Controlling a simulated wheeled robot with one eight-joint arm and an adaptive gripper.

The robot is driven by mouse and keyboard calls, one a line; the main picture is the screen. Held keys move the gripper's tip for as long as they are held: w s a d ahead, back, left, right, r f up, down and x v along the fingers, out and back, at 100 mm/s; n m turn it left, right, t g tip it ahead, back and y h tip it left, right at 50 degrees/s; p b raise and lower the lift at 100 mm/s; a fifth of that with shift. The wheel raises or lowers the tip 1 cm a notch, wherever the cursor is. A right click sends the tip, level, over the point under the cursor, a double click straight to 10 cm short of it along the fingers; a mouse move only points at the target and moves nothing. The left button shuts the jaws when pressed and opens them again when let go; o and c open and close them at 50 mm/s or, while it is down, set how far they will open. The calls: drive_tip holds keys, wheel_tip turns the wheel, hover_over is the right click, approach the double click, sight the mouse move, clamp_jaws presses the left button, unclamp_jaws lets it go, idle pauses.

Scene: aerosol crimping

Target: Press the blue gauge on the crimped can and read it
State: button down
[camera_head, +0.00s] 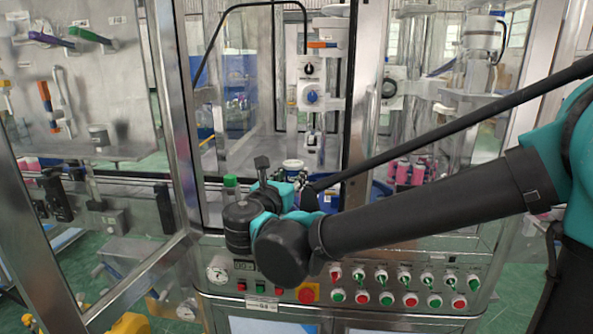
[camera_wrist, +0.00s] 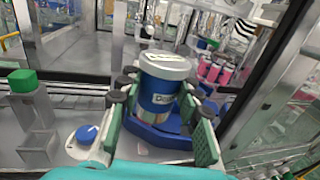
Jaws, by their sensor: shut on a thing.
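In the wrist view a blue cylinder (camera_wrist: 163,92) with a pale round top and a light label stands between the two fingers of my gripper (camera_wrist: 164,90). I take it for the blue gauge. My gripper is shut on it, one green-padded finger on each side. A multicoloured band shows under the blue part; I cannot tell whether it is the can. The cylinder stands over a blue holder (camera_wrist: 160,137). In the head view my gripper (camera_head: 285,182) is partly hidden by my wrist, and the pale top (camera_head: 292,164) shows behind it. No reading is legible.
A green-topped post (camera_wrist: 22,82) and a blue knob (camera_wrist: 87,132) on a white dial stand left of the gripper. Metal frame posts (camera_head: 177,115) border the opening. A button panel (camera_head: 400,285) lies below my arm. Pink cans (camera_wrist: 215,73) stand behind, at right.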

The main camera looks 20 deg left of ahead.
sight(290, 176)
drive_tip(key=shift+s+d, duration=0.1)
drive_tip(key=shift+s, duration=2.3)
